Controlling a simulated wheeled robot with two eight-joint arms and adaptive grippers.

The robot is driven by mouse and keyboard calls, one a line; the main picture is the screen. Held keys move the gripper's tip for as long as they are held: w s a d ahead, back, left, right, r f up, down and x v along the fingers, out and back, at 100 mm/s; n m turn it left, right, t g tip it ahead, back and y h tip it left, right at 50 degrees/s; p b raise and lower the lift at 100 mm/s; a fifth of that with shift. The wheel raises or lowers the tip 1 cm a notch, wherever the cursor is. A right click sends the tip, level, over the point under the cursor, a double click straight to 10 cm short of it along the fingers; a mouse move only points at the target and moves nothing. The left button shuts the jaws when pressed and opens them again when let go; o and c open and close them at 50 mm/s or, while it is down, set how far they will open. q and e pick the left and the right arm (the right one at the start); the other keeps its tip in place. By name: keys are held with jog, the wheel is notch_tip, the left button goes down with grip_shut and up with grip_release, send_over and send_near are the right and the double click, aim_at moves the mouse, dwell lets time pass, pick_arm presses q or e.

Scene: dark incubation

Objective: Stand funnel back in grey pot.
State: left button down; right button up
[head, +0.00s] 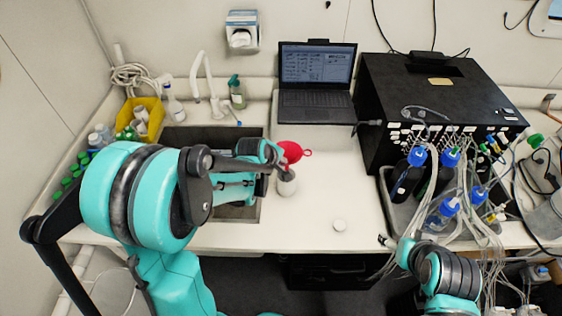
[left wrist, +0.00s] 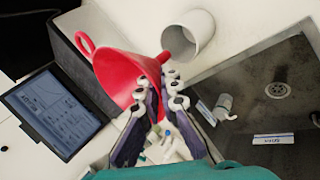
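The red funnel (head: 291,151) is at my left gripper (head: 272,165), above the counter right of the sink. In the left wrist view the fingers (left wrist: 158,92) lie either side of the funnel's wall (left wrist: 125,72), with its rim between the tips; they look closed on it. The funnel is tilted, its narrow end towards the mouth of the grey pot (left wrist: 200,32). I cannot tell whether the spout is inside. In the head view the pot (head: 287,185) stands upright, just below the funnel. My right gripper (head: 387,242) is small at the counter's front edge, its opening unclear.
The sink (head: 225,140) is left of the pot. A laptop (head: 315,75) stands behind, and a black instrument (head: 435,90) with tubes and blue-capped bottles is at the right. Counter between pot and bottles is mostly clear.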

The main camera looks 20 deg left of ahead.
pick_arm(q)
notch_tip(320, 180, down, 3)
jog(key=shift+r+b, duration=0.2)
jog(key=shift+b, duration=0.6)
notch_tip(320, 180, down, 5)
jog(key=b, duration=0.5)
jog(key=shift+f, duration=0.15)
jog(key=shift+s+f, duration=0.15)
jog(key=shift+s, duration=0.1)
jog(key=c, duration=1.6)
grip_release()
jog(key=shift+f, duration=0.1)
jog(key=shift+c, duration=0.2)
jog(key=shift+w, duration=0.3)
jog(key=o, duration=0.5)
jog(key=shift+s, duration=0.1)
